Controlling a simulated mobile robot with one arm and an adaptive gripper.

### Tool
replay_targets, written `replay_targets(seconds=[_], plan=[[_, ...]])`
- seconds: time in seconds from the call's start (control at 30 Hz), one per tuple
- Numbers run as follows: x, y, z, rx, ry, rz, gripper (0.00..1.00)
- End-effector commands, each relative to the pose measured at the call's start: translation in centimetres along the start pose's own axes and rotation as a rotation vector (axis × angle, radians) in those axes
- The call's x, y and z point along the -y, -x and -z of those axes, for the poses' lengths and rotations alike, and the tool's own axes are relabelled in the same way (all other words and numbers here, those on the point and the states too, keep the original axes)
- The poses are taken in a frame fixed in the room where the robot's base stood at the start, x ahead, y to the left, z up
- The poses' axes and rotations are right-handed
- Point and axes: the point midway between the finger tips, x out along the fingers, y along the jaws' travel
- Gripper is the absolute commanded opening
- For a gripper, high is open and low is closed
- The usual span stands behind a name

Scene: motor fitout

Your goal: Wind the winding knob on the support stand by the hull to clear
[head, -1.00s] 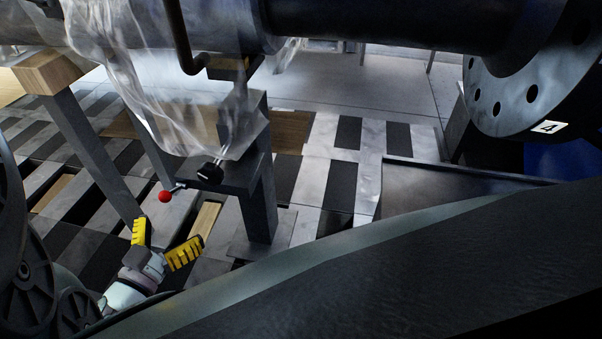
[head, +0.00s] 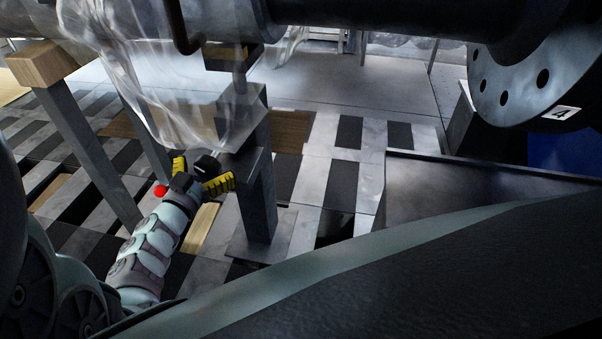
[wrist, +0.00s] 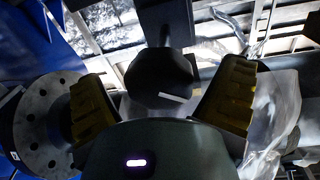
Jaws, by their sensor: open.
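The winding knob (head: 207,164) is black and sits at the near side of the support stand (head: 257,195), a grey post below the pipe-like hull (head: 225,22). My gripper (head: 200,174) has yellow-padded fingers and is open, with one finger on each side of the knob. In the wrist view the knob (wrist: 158,75) is a dark, many-sided shape with a short white mark on its lower face, between the two spread fingers. Gaps show between knob and pads there, so the jaws are not closed on it.
A red ball (head: 160,190) is just left of my gripper. Clear plastic sheeting (head: 165,95) hangs beside the stand. A wood-topped support (head: 85,145) stands to the left. A drilled flange (head: 525,85) marked 4 is at the right. The slatted floor has gaps.

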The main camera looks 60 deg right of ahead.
Motion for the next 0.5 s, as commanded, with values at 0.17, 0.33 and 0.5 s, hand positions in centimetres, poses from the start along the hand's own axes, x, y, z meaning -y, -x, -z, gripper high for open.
replay_targets(seconds=[0.17, 0.33, 0.5], plan=[[-0.20, -0.26, -0.01, 0.001, 0.001, -0.004, 0.94], [-0.19, -0.23, -0.02, 0.001, 0.001, -0.004, 0.90], [-0.17, -0.20, -0.03, 0.001, 0.001, -0.004, 0.73]])
